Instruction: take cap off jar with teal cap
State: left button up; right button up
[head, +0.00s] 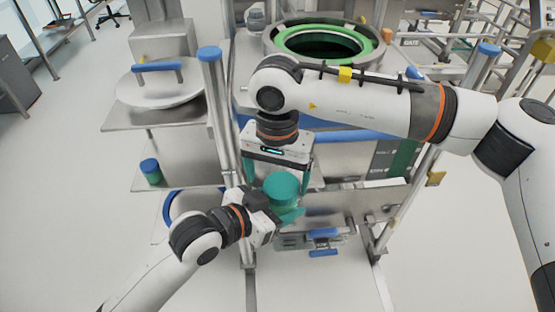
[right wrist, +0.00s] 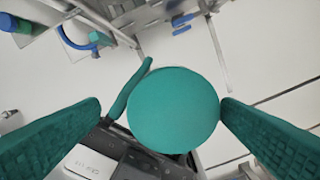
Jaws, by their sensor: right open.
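The teal cap (head: 281,184) is on the jar, round and facing up in front of the steel station. It fills the middle of the right wrist view (right wrist: 174,110). The jar's body is mostly hidden beneath the cap and behind my left gripper. My left gripper (head: 289,214) reaches in from the lower left with its teal fingers closed around the jar, below the cap, holding it in the air. My right gripper (head: 279,178) points down from above, open, with one teal finger on either side of the cap. Its right finger looks very near the cap's edge.
A jar with a blue cap (head: 151,171) stands on the lower left shelf (head: 190,174). A round lid with a blue handle (head: 160,88) lies on the shelf above. A large round opening with a green rim (head: 282,56) is at the back. A steel post (head: 221,110) stands left of my right gripper.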

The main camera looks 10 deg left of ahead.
jog(key=shift+f, duration=0.2)
jog(key=shift+a, duration=0.15)
jog(key=c, duration=1.2)
jog(key=shift+s, duration=0.1)
jog(key=shift+r, duration=0.1)
jog(key=shift+r, duration=0.15)
